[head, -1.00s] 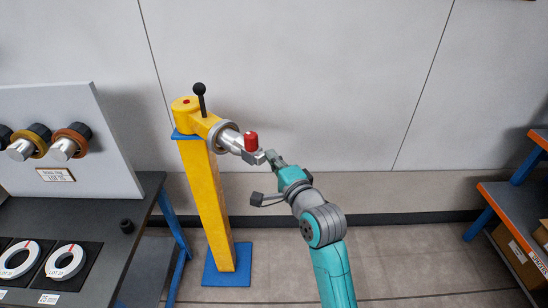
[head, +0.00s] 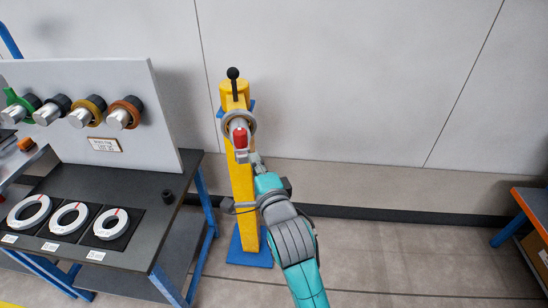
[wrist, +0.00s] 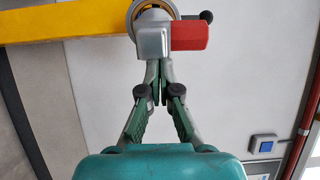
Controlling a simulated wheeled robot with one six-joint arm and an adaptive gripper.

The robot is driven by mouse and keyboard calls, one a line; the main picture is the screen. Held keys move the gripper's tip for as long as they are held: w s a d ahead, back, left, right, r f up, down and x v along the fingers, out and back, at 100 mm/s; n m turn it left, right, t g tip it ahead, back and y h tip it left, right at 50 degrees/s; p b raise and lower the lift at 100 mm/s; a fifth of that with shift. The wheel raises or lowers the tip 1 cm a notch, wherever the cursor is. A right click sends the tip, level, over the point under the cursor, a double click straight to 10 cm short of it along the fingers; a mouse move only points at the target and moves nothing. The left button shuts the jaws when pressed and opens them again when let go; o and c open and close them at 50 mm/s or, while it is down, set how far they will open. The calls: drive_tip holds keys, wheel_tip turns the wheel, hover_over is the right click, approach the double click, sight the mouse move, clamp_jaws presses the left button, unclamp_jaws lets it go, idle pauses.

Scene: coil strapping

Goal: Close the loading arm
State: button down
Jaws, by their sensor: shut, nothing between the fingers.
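The loading arm (head: 238,121) is a short metal arm with a silver ring, at the top of a yellow post (head: 242,190). It points toward the head camera and ends in a grey block (wrist: 153,41) with a red knob (head: 240,138). In the wrist view the red knob (wrist: 190,36) lies to the right of the block. My gripper (head: 254,159) is shut and empty, just below the block. In the wrist view the fingertips of my gripper (wrist: 160,68) meet close under it; whether they touch it is hard to tell.
A black ball-topped lever (head: 233,82) stands on the post's head. A dark table (head: 150,215) with white rings and a board (head: 165,110) with coloured spindles is on the left. The floor between is clear.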

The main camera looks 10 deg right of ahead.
drive_tip(key=a, duration=0.9)
drive_tip(key=shift+w+a, duration=0.4)
drive_tip(key=shift+w, duration=0.05)
drive_tip(key=shift+d, duration=0.1)
